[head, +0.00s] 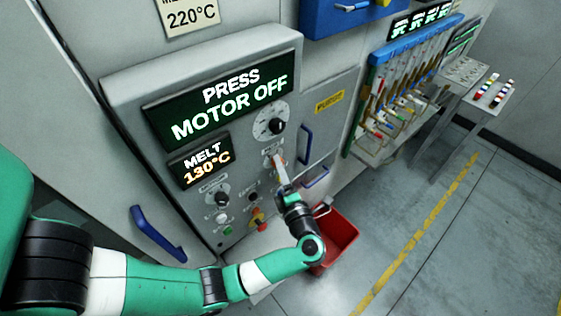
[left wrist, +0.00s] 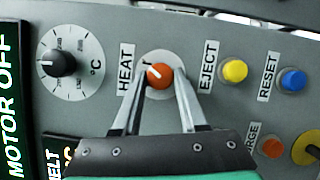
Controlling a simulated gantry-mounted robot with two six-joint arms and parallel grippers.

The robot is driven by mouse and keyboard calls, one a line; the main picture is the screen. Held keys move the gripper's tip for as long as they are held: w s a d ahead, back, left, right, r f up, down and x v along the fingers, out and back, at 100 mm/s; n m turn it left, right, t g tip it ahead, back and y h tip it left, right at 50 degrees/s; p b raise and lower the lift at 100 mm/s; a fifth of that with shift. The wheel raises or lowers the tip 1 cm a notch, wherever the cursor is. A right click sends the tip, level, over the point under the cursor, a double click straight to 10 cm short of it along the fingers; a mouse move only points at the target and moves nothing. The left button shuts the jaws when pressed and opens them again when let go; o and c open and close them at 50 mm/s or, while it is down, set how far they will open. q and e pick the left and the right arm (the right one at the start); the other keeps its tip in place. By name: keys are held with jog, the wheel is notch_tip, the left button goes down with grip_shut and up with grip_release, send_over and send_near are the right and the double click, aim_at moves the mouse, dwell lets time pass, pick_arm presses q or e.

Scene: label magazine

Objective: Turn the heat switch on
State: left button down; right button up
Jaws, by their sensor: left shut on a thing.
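The heat switch (left wrist: 158,76) is an orange round knob with a white pointer mark, on the grey panel beside the HEAT label (left wrist: 126,70). In the left wrist view its mark points to the upper left. My left gripper (left wrist: 162,66) has its two fingers on either side of the knob, shut on it. In the head view my left gripper (head: 278,165) reaches the panel below the temperature dial (head: 270,122), and the knob is mostly hidden there. The display (head: 204,161) reads MELT 130°C. My right gripper is not in view.
Near the switch are a yellow EJECT button (left wrist: 235,71) and a blue RESET button (left wrist: 293,80). The large display (head: 226,103) reads PRESS MOTOR OFF. A red bin (head: 341,236) stands below the panel. A blue handle (head: 306,145) sticks out to the right.

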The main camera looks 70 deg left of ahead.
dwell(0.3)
pick_arm(q)
jog(key=shift+c, duration=2.2)
grip_release()
jog(key=shift+d, duration=0.15)
jog(key=d+b, duration=0.2)
jog(key=d, duration=0.9)
jog(key=shift+s+d+f, duration=0.2)
jog(key=shift+s, duration=0.2)
